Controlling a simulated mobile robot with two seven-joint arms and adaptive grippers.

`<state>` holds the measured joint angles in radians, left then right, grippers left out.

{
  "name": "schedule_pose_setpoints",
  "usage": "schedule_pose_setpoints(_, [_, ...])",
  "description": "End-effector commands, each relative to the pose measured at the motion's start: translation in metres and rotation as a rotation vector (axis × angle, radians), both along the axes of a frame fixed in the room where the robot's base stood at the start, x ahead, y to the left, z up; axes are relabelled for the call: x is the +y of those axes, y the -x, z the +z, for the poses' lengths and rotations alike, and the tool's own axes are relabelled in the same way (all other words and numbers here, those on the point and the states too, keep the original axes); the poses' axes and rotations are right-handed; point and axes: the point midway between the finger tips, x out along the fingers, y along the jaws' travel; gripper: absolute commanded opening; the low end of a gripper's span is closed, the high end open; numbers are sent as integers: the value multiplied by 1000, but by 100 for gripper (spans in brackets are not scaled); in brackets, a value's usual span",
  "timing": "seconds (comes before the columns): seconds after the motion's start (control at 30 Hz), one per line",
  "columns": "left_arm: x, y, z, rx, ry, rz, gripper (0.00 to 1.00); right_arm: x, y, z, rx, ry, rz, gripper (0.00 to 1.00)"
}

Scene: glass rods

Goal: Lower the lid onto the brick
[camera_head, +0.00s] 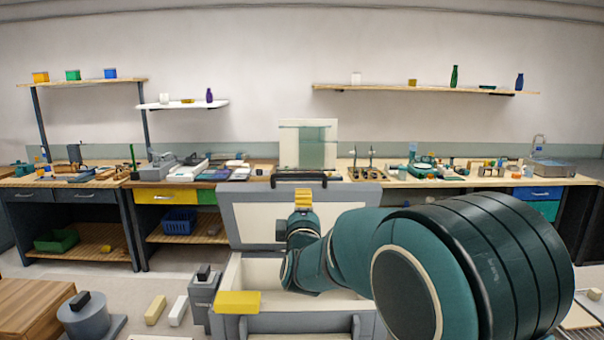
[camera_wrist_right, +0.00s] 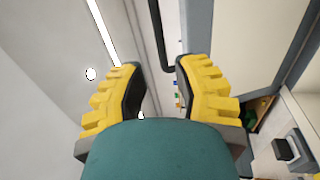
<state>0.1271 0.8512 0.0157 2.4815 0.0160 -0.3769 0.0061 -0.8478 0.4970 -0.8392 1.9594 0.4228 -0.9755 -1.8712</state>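A grey chest (camera_head: 290,325) stands open in front of me, with a pale interior. Its lid (camera_head: 252,217) stands raised at the back, with a pale inner panel and a black bar handle (camera_head: 300,175) along its top edge. A yellow brick (camera_head: 238,301) lies on the chest's front left rim. My right gripper (camera_head: 303,192), with yellow fingers, is in front of the lid just below the handle. In the right wrist view my right gripper (camera_wrist_right: 159,65) is open, with the dark handle (camera_wrist_right: 160,30) seen past the gap between its fingertips. My left gripper is not in view.
A grey post-like fixture (camera_head: 203,295) stands close to the chest's left side. A wooden block (camera_head: 35,308) and a round grey base (camera_head: 88,318) are at the lower left. Workbenches (camera_head: 440,180) line the back wall. My right arm covers much of the lower right.

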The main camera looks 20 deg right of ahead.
Motion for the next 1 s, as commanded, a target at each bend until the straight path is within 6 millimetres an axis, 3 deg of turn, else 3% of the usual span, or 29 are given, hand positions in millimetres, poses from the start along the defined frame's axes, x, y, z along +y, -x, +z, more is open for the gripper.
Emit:
schedule_pose_setpoints(0.17, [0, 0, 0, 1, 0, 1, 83, -5, -16, 4, -1, 3, -2, 29])
schedule_pose_setpoints(0.7, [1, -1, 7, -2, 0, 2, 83, -30, -102, 22, 2, 2, 0, 29])
schedule_pose_setpoints(1.0, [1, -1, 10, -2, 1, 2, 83, -36, -126, 27, 2, 0, 1, 29])
